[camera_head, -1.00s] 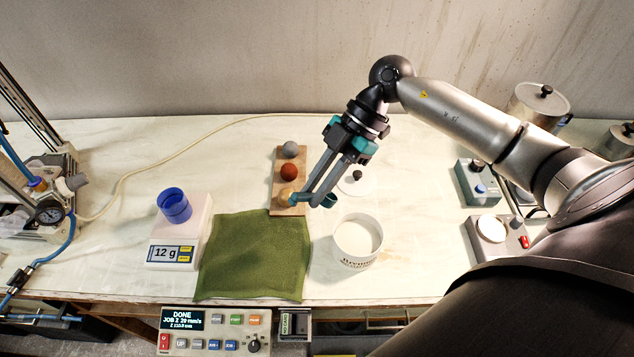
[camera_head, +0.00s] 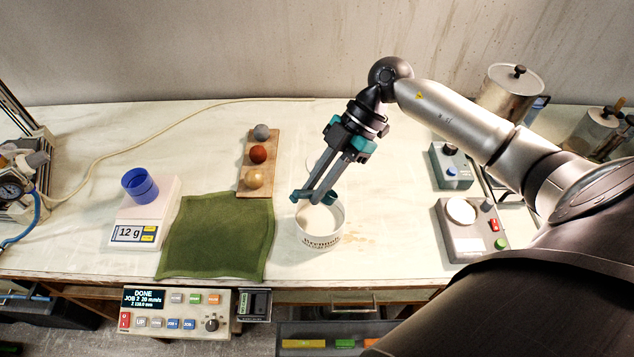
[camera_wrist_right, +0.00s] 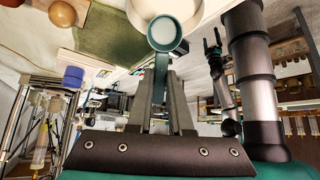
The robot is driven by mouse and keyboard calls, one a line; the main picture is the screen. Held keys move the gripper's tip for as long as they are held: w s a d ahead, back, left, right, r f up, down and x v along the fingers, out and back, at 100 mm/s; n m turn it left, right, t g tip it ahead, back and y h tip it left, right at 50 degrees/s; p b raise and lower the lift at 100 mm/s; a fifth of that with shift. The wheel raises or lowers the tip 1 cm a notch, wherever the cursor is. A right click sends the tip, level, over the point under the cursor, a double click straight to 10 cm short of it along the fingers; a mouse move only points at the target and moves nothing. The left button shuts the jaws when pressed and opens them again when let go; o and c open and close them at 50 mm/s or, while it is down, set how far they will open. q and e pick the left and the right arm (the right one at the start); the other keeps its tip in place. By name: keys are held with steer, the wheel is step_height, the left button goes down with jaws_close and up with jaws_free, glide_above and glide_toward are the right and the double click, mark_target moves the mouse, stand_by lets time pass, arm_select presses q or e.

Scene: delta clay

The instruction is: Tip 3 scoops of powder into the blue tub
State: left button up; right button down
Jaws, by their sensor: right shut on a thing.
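The blue tub (camera_head: 140,186) stands on a white scale (camera_head: 133,234) reading 12 g; it also shows at the left of the right wrist view (camera_wrist_right: 73,75). My right gripper (camera_head: 313,196) is shut on a teal scoop (camera_wrist_right: 163,34). The scoop's round bowl is over the white jar (camera_head: 320,233), near its rim. Its inside looks pale, but I cannot tell whether it holds powder. Pale powder shows inside the jar. A small dark two-pronged arm end (camera_wrist_right: 212,44), apparently my left gripper, shows in the wrist view, too small to judge.
A green cloth (camera_head: 215,238) lies between scale and jar. A wooden board (camera_head: 258,178) with three balls lies behind it. A control panel (camera_head: 175,311) is at the front edge. Devices with buttons (camera_head: 470,228) stand at right. Tan specks lie right of the jar.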

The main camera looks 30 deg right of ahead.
step_height(320, 180, down, 3)
steer(key=shift+r+b, duration=0.1)
steer(key=shift+b, duration=0.95)
steer(key=shift+f+b, duration=1.25)
steer(key=shift+f, duration=1.7)
step_height(320, 180, up, 9)
steer(key=p, duration=0.9)
steer(key=shift+f, duration=0.15)
steer(key=shift+f, duration=0.1)
